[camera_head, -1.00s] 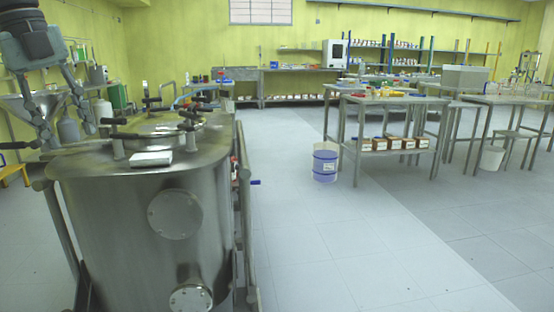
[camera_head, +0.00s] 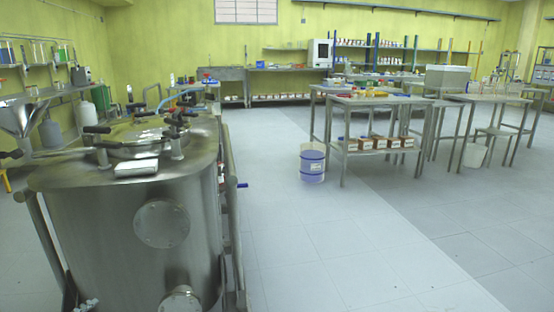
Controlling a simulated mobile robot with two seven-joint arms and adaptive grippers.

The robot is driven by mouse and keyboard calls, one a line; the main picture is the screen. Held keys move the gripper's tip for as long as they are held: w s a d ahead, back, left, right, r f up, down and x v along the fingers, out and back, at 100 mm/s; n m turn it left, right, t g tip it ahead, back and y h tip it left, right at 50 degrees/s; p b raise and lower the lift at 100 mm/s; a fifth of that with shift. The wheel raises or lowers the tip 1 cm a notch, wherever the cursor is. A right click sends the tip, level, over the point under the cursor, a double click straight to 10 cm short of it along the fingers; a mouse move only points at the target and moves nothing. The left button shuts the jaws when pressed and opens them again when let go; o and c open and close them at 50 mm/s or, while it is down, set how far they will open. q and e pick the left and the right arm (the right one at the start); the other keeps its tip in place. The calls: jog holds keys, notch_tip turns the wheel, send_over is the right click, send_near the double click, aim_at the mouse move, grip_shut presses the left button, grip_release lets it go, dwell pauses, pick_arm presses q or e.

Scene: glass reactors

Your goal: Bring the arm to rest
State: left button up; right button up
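Neither of my grippers nor any part of my arms shows in the head view now. A large steel reactor vessel (camera_head: 110,230) stands at the left front. Its round lid (camera_head: 135,140) has several black-handled clamps around it and looks closed. A small pale flat block (camera_head: 136,168) lies on the vessel's top near the front edge. A steel funnel (camera_head: 20,118) shows at the left edge, behind the vessel.
A white and blue bucket (camera_head: 312,163) stands on the floor beside a steel table (camera_head: 372,100) with small brown boxes on its lower shelf. More tables and a white bucket (camera_head: 474,156) stand at the right. The floor (camera_head: 330,245) in the middle and front is clear.

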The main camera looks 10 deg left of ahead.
pick_arm(q)
jog(key=s+d+f+n+g, duration=0.2)
jog(key=s+d+f+g, duration=0.3)
jog(key=s+d, duration=0.5)
jog(key=s+d+f+n+g+h, duration=0.1)
jog(key=s+d+f+n+g, duration=0.2)
jog(key=s+d+f, duration=0.7)
jog(key=shift+s+f+g+p, duration=0.3)
jog(key=shift+s+g+p, duration=0.1)
jog(key=shift+g, duration=0.5)
pick_arm(e)
notch_tip(320, 180, down, 3)
jog(key=shift+w+a+r, duration=0.1)
pick_arm(q)
jog(key=shift+d, duration=0.1)
pick_arm(e)
jog(key=shift+s, duration=0.45)
pick_arm(q)
jog(key=shift+c, duration=0.7)
pick_arm(e)
jog(key=shift+c, duration=0.7)
pick_arm(q)
jog(key=shift+w, duration=0.15)
pick_arm(e)
jog(key=shift+w, duration=0.1)
